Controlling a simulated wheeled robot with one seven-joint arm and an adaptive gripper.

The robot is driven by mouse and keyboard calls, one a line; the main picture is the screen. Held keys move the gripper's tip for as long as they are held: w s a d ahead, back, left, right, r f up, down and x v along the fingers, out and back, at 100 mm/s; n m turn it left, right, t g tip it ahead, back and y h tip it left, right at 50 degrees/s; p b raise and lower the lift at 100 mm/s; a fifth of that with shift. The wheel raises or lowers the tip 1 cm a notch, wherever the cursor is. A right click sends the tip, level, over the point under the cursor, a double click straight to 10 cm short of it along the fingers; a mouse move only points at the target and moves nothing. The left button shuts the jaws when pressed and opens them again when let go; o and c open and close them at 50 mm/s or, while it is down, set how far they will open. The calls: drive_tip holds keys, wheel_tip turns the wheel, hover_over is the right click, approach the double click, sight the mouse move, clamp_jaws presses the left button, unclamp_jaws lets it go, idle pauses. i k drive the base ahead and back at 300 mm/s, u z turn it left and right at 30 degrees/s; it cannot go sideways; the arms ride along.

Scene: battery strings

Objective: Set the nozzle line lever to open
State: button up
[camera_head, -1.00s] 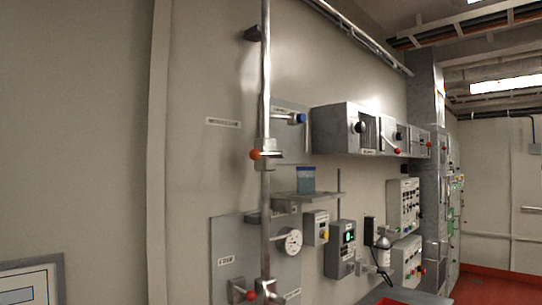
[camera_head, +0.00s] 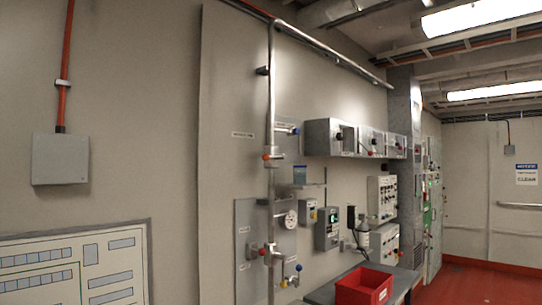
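Several small valve levers sit on and beside a vertical steel pipe (camera_head: 271,90) on the wall. One has an orange knob (camera_head: 266,157) at mid-height on the pipe. A blue-knobbed lever (camera_head: 295,131) points right just above it. Lower down are a red-knobbed lever (camera_head: 262,251), a blue knob (camera_head: 298,268) and a yellow knob (camera_head: 284,283). The labels are too small to read, so I cannot tell which is the nozzle line lever or its setting. My gripper is not in view.
A pressure gauge (camera_head: 290,219) and small boxes are mounted right of the pipe. A grey cabinet row (camera_head: 318,137) juts from the wall. A red bin (camera_head: 362,287) stands on a grey bench at lower right. Red floor (camera_head: 460,283) is open at far right.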

sight(266, 157)
drive_tip(key=u, duration=0.7)
drive_tip(key=i, duration=0.8)
drive_tip(key=z, duration=0.15)
